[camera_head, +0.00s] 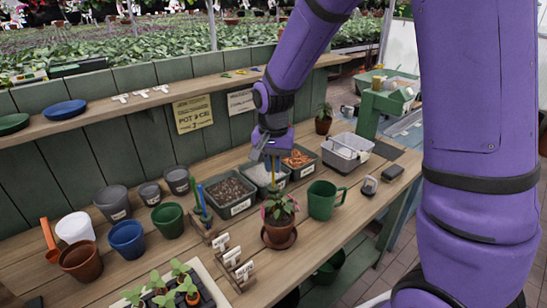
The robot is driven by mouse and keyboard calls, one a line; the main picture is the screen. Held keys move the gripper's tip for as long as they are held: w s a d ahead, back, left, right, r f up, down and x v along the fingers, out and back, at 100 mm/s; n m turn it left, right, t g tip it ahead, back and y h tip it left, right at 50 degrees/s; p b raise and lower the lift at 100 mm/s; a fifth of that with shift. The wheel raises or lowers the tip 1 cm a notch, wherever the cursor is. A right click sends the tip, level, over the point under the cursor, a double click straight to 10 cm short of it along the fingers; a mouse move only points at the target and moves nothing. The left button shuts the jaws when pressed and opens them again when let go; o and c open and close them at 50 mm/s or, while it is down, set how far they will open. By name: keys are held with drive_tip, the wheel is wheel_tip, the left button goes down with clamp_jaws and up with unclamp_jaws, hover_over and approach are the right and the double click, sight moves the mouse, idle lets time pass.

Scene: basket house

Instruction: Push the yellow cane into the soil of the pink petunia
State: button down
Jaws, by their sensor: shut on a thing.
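The petunia (280,207), with green leaves and small pink blooms, grows in a terracotta pot (278,234) on a saucer near the middle of the bench. My gripper (271,153) is above the plant, pointing down, and is shut on the yellow cane (273,171). The cane stands about upright below the gripper and runs down to the leaves. Its lower end and the soil are hidden by the foliage, so I cannot tell whether it is in the soil.
A green mug (323,200) stands close to the right of the petunia. Trays of dark soil (229,193) and pale grit (265,174) sit behind it. A holder with blue and green sticks (204,201) and white labels (231,256) are at left. Seedlings (171,287) are in front.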

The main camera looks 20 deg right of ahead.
sight(273, 187)
drive_tip(key=shift+f, duration=1.85)
drive_tip(key=c, duration=1.1)
unclamp_jaws()
wheel_tip(273, 187, up, 10)
drive_tip(key=shift+f, duration=0.15)
drive_tip(key=shift+r, duration=0.5)
